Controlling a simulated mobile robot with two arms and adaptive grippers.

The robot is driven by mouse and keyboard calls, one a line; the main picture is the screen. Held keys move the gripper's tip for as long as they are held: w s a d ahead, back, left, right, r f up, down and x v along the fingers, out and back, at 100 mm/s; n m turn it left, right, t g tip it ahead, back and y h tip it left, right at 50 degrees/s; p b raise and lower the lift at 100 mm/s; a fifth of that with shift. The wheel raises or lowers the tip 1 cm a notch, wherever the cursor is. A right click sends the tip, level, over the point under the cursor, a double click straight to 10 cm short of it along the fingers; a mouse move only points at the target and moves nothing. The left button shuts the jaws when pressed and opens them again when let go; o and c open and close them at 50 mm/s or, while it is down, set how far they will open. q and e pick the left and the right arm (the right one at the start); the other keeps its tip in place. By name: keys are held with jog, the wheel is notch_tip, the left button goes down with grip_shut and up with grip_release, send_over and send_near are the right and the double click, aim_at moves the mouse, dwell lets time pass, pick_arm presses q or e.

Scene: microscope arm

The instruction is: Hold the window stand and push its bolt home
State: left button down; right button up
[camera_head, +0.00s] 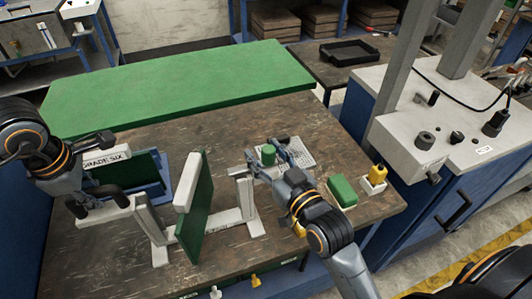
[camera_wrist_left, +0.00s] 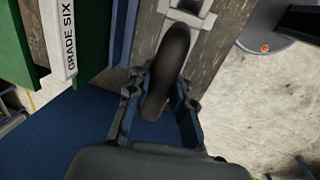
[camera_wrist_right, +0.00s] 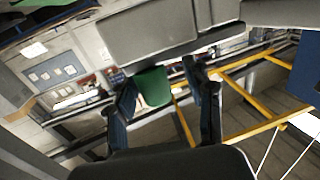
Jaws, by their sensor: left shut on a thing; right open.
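The grey window stand (camera_head: 158,254) is on the brown table, with a dark green panel (camera_head: 196,215) upright in it. A black curved handle (camera_head: 76,208) is at its left end. My left gripper (camera_head: 84,190) is shut on this handle; the left wrist view shows the handle (camera_wrist_left: 172,70) between the fingers. A green cylindrical knob (camera_head: 268,154), possibly the bolt's end, is by the stand's right part. My right gripper (camera_head: 276,162) is open around it; the right wrist view shows the knob (camera_wrist_right: 153,87) between the fingertips, contact unclear. The bolt's shaft is hidden.
A green box (camera_head: 342,192) and a yellow-topped item in a white holder (camera_head: 376,177) are right of my right gripper. A perforated plate (camera_head: 298,152) lies behind it. A green mat (camera_head: 180,85) covers the back. A grey cabinet (camera_head: 400,150) bounds the right.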

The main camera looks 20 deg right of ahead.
aim_at(269, 159)
pick_arm(q)
jog(key=shift+r, duration=0.1)
pick_arm(e)
jog(key=shift+s, duration=0.1)
pick_arm(q)
jog(key=shift+r, duration=0.1)
pick_arm(e)
jog(key=s, duration=0.3)
jog(key=s+d, duration=0.1)
jog(key=s, duration=0.3)
jog(key=shift+s+d, duration=0.1)
jog(key=shift+d, duration=0.1)
pick_arm(q)
jog(key=shift+w, duration=0.1)
jog(key=c, duration=1.1)
grip_release()
